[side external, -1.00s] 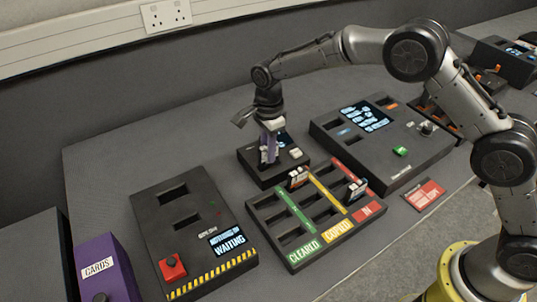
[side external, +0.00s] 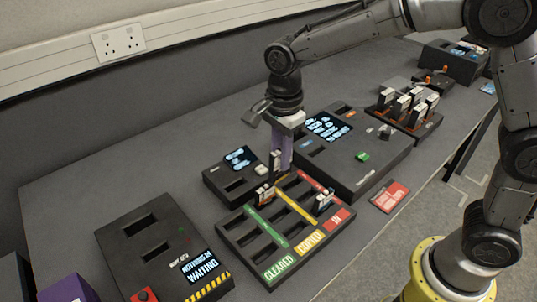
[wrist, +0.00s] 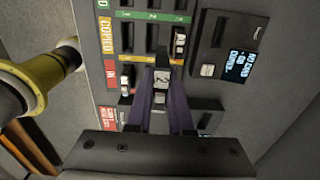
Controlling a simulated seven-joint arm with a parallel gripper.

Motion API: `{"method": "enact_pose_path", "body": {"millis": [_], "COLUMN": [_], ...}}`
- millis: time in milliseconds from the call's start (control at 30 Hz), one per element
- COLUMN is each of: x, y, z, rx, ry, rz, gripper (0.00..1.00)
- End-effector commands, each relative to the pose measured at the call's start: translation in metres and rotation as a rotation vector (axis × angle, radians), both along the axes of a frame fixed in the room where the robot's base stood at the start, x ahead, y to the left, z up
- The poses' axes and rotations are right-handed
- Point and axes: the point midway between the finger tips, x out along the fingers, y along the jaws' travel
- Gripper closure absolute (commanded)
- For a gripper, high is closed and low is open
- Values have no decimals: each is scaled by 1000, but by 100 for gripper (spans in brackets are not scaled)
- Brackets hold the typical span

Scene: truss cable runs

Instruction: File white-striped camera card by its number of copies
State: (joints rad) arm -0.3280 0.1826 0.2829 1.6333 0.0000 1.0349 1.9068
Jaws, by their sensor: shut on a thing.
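My gripper (side external: 281,158) is shut on a card (wrist: 162,80), upright between its purple fingers; the card's pale label shows a dark mark like a 2 in the wrist view. Its stripe is not clear. The card's edge also shows beside the fingers in the side view (side external: 276,163). They are over the far end of the black filing tray (side external: 252,262), whose rows read CLEARED, COPIED and IN. One card (side external: 265,193) stands at the far end of the COPIED row; another (side external: 323,203) stands in the IN row near its label. The fingers hide part of the tray.
A small reader box with a lit screen (side external: 240,158) stands behind the tray. A larger console (side external: 362,157) is at right, with a rack of several cards (side external: 408,102) beyond. A WAITING box (side external: 165,250) stands left, and a red sign (side external: 390,197) lies front right.

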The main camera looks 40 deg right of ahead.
Motion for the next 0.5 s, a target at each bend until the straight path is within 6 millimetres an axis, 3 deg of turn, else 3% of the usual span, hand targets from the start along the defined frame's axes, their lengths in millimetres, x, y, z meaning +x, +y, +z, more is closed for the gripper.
{"method": "enact_pose_path", "body": {"millis": [300,500], "x": [-47,-72], "y": [5,12], "z": [-33,-41], "rx": [2,-3], "ry": [-4,8], "rz": [-31,4], "gripper": [100,100]}}
